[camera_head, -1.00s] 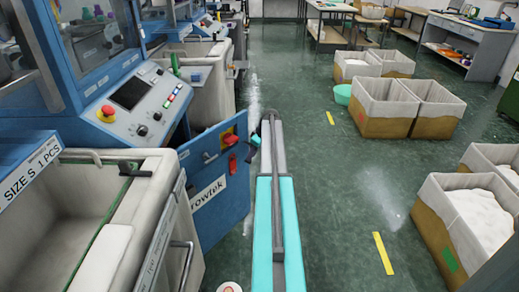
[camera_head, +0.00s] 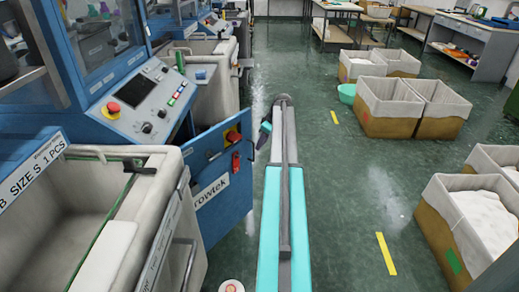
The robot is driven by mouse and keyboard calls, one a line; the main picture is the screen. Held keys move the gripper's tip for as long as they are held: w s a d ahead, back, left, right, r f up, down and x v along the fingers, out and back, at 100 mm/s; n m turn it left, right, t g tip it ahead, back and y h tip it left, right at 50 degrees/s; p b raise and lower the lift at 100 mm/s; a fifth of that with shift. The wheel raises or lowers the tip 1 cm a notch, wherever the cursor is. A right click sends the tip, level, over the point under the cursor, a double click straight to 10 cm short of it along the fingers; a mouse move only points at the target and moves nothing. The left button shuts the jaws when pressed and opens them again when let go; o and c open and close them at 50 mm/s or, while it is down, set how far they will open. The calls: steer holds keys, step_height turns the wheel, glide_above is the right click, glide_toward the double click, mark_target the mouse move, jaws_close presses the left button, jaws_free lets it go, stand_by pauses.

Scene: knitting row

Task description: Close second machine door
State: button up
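The blue machine door (camera_head: 221,172) stands swung open from the nearest machine at the left, out over the floor. It bears a red switch on a yellow plate, a red handle and a white label. My gripper (camera_head: 264,137) shows small and dark at the far end of my arm, just right of the door's outer edge and apart from it. It is too small to tell whether it is open or shut. The machine's control panel (camera_head: 146,104) with a red stop button is above and left of the door.
A cream bin (camera_head: 113,222) stands at the left in front of the machine. Cloth-lined crates (camera_head: 388,120) stand at the right. A teal bowl (camera_head: 347,93) is on the floor.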

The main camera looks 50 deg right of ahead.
steer(key=v, duration=0.6)
steer(key=shift+r, duration=0.25)
